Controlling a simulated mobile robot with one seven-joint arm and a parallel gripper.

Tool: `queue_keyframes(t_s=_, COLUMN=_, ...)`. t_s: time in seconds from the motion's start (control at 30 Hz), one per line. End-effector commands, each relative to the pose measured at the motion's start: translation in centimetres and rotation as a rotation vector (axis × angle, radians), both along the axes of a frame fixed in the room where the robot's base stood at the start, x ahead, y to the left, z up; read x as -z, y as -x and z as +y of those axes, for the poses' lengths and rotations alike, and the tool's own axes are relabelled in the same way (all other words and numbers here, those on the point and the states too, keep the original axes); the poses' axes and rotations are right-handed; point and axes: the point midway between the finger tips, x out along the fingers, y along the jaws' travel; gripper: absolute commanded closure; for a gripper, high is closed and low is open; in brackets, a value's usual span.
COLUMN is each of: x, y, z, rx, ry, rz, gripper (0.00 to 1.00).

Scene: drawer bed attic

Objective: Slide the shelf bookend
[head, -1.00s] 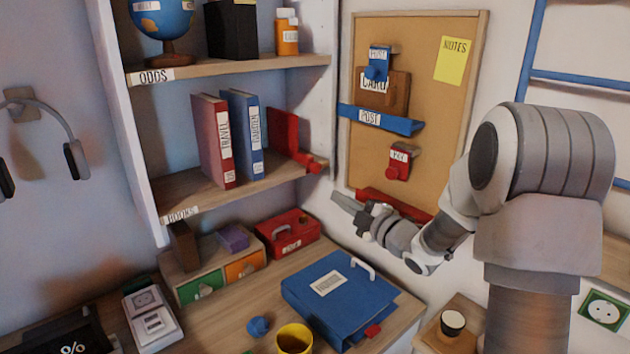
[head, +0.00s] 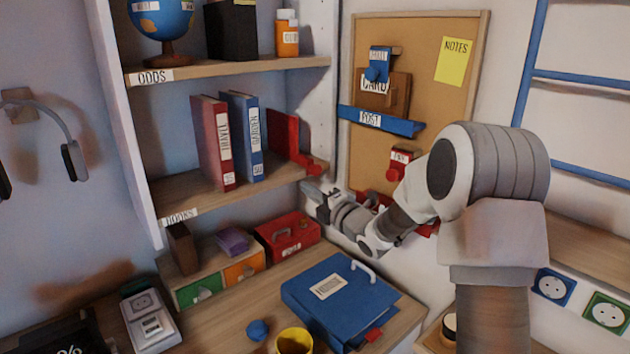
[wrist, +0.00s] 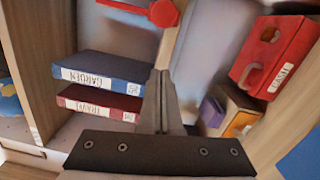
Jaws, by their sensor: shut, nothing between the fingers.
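The red bookend (head: 284,136) stands upright on the middle shelf, labelled BOOKS, at its right end. Its round red knob (head: 313,167) sticks out over the front edge. In the wrist view the knob (wrist: 163,13) is at the top, just beyond the fingertips. My gripper (head: 308,188) is shut and empty, close below the knob in the head view; it also shows in the wrist view (wrist: 161,76). Whether it touches the bookend or shelf edge I cannot tell. A red TRAVEL book (head: 214,143) and a blue GARDEN book (head: 244,135) stand left of the bookend, with a gap between.
Below are small drawers (head: 215,283), a red box (head: 288,236) and a blue binder (head: 340,297) on the desk. The corkboard (head: 455,115) with its blue POST ledge (head: 380,122) is at the right. The upper shelf (head: 230,68) overhangs the books.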

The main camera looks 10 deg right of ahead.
Motion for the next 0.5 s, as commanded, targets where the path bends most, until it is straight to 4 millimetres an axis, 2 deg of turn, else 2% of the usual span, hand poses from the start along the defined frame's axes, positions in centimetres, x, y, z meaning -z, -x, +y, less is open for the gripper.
queue_keyframes(t_s=0.1, x=-0.1, y=-1.9, z=1.2, rx=-0.002, ry=-0.002, rz=-0.001, gripper=1.00)
queue_keyframes(t_s=0.13, x=-0.2, y=-2.3, z=0.3, rx=0.003, ry=-0.001, rz=-0.001, gripper=1.00)
queue_keyframes(t_s=0.23, x=-0.5, y=-3.3, z=-0.8, rx=0.003, ry=0.000, rz=0.000, gripper=1.00)
queue_keyframes(t_s=0.5, x=-0.7, y=-4.3, z=-1.9, rx=0.000, ry=0.000, rz=0.000, gripper=1.00)
